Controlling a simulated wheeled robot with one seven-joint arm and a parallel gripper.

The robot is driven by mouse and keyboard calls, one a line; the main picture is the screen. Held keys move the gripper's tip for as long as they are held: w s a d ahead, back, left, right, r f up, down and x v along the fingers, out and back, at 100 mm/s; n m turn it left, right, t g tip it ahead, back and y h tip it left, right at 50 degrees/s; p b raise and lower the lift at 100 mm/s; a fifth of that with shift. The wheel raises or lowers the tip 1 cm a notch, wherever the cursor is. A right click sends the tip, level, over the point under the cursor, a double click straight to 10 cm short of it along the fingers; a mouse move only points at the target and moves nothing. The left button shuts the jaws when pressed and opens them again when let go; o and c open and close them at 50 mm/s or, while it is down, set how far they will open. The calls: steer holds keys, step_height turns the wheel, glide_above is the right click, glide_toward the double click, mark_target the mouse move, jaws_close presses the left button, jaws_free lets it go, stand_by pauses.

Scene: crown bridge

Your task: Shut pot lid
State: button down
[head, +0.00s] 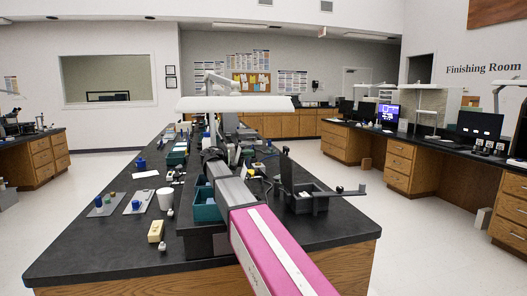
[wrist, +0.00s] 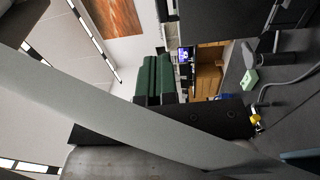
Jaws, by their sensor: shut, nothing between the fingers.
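A dark grey square pot (head: 306,204) sits on the black bench, just right of my arm in the head view. Its dark lid (head: 286,172) stands up, tilted open, at the pot's left side. A long handle with a dark knob reaches out to the right of the pot. My gripper (wrist: 155,57) shows in the wrist view as two green fingers side by side, shut and empty. In the head view I cannot make out the fingers. I cannot make out the pot or lid in the wrist view.
My pink and grey arm stretches over the bench. Left of it are a teal bin (head: 207,213), a white cup (head: 166,199), a yellow block (head: 156,231) and trays with blue pieces. A white lamp hood (head: 235,104) hangs above. The bench's front right corner is clear.

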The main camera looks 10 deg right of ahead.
mark_target(284, 149)
steer(key=d, duration=0.9)
steer(key=d+r, duration=0.1)
steer(key=d, duration=0.3)
steer(key=shift+d, duration=0.3)
steer(key=shift+d+r+y, duration=0.1)
steer(key=shift+d+y, duration=0.2)
steer(key=shift+d, duration=0.2)
steer(key=d+f+y, duration=0.3)
steer(key=d+y, duration=0.2)
steer(key=d, duration=0.4)
steer(key=d+f+y, duration=0.3)
steer(key=d+y, duration=0.1)
steer(key=d, duration=0.5)
steer(key=shift+d+f+y, duration=0.2)
steer(key=shift+d+y, duration=0.15)
steer(key=shift+y, duration=0.05)
steer(key=shift+s, duration=0.1)
